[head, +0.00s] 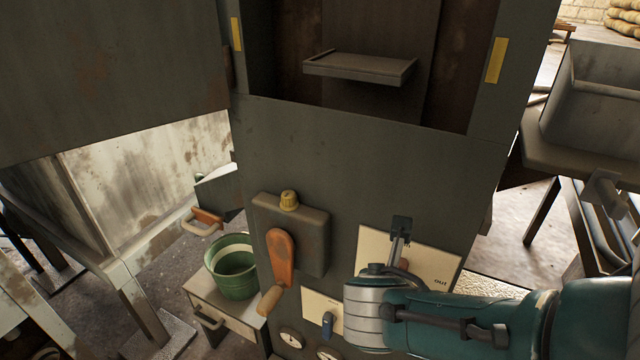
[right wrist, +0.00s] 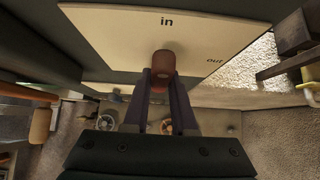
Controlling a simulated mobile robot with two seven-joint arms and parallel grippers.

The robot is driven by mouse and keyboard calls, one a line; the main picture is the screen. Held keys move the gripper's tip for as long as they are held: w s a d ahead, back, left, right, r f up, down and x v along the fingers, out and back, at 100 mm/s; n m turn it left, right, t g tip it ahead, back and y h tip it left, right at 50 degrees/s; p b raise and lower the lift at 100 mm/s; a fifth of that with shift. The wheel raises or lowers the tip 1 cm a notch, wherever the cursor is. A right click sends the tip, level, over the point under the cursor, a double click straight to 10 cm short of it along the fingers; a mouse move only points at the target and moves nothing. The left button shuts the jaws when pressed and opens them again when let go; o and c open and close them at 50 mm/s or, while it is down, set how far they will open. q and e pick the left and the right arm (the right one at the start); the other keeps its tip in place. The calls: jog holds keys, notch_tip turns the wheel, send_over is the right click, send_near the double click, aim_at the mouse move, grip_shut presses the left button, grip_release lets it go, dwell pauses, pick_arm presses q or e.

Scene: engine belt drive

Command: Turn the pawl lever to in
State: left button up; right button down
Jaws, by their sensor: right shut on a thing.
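The pawl lever's pale plate (head: 375,245) is on the front of the dark cabinet, low and right of centre. The right wrist view shows the plate (right wrist: 120,30) with "in" at its top and "out" to the right. The lever's reddish knob (right wrist: 162,60) shows just below the word "in", left of "out". My right gripper (right wrist: 162,82) is shut on this knob, one finger on each side. My left gripper is not in view.
Left of the plate, a box (head: 315,225) on the cabinet carries an orange crank (head: 281,255) with a wooden grip. A small blue lever (head: 327,323) and gauges sit below. A green bucket (head: 232,275) stands on a small stand at the left. A grey bin (head: 600,90) is at the right.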

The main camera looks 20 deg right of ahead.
dwell(0.6)
jog(key=c, duration=0.7)
grip_release()
jog(key=shift+p+v, duration=4.05)
jog(key=shift+v, duration=0.9)
jog(key=shift+w, duration=0.1)
